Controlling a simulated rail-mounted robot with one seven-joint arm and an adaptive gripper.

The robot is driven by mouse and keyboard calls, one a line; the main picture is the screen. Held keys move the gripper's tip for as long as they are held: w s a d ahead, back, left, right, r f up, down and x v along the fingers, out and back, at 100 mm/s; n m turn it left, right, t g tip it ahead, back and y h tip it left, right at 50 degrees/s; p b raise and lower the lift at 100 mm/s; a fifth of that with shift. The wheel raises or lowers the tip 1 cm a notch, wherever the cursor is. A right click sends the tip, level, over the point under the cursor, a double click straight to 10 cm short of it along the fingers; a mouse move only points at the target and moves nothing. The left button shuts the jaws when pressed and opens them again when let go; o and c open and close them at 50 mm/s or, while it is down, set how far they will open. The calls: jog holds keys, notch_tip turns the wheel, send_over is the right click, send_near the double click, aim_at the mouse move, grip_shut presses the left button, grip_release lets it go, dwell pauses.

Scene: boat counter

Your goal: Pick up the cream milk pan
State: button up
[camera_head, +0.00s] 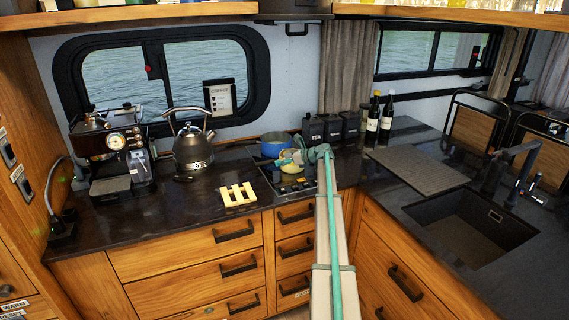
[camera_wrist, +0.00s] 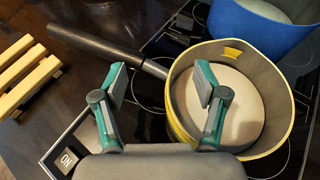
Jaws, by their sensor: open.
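The cream milk pan (camera_wrist: 276,82) stands on the hob in the wrist view. It has a pale yellow outside, a greyish-cream inside and a long dark handle (camera_wrist: 95,42) pointing to the upper left. My gripper (camera_wrist: 160,80) is open, with one finger over the pan's opening and the other outside its left side. The near end of the handle and the rim lie between the fingers in the picture; I cannot tell the height gap. In the head view my gripper (camera_head: 297,160) is over the hob and partly hides the pan.
A blue pot (camera_head: 272,149) stands close behind the pan on the hob (camera_head: 262,166). A slatted wooden trivet (camera_head: 238,194) lies to the left, with a kettle (camera_head: 192,152) behind it. Black canisters (camera_head: 332,128) and bottles (camera_head: 386,120) stand at the back right.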

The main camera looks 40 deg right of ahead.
jog(key=c, duration=1.3)
grip_shut()
jog(key=shift+a+r, duration=0.1)
